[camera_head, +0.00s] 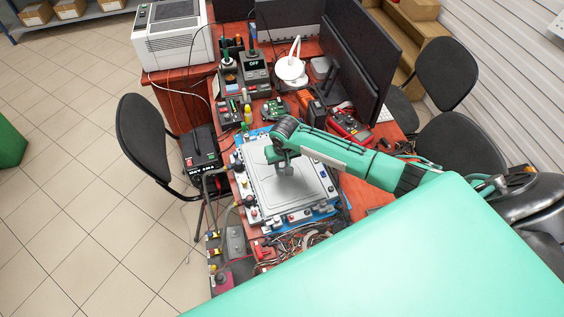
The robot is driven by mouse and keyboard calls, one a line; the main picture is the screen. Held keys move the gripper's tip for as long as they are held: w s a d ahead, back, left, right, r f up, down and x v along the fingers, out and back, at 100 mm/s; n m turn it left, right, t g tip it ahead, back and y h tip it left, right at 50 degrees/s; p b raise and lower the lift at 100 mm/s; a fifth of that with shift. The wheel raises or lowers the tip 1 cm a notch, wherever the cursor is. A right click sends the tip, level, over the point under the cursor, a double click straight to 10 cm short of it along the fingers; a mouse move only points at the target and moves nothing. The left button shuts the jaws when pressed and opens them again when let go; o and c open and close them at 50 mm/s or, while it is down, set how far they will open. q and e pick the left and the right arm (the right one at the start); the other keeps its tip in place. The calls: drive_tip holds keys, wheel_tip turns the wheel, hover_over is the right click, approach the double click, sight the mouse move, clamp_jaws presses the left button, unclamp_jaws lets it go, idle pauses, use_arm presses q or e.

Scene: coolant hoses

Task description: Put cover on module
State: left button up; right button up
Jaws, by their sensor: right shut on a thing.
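The module (252,217) sits on a blue mat (327,209) on the red-brown workbench. A flat light-grey cover (302,194) lies over the module's top face, and knobs and fittings show around its edges. I cannot tell whether the cover touches the module or is slightly above it. My right arm reaches in from the right, and my right gripper (283,165) is over the cover, shut on its middle part. The fingertips are small and partly hidden by the wrist. My left gripper is not in view.
Hoses and cables (290,243) lie at the bench's near end. A white lamp (291,70), soldering station (256,70) and red multimeter (348,126) stand behind the module. Dark partitions (352,65) border the right. Black chairs (143,135) stand beside the bench. Tiled floor at left is mostly clear.

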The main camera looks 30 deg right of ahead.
drive_tip(key=shift+f+p, duration=0.3)
drive_tip(key=shift+p, duration=0.5)
idle(2.1)
drive_tip(key=o, duration=1.3)
wheel_tip(320, 180, up, 7)
drive_tip(key=p, duration=0.7)
drive_tip(key=shift+p, duration=0.4)
drive_tip(key=shift+c, duration=0.5)
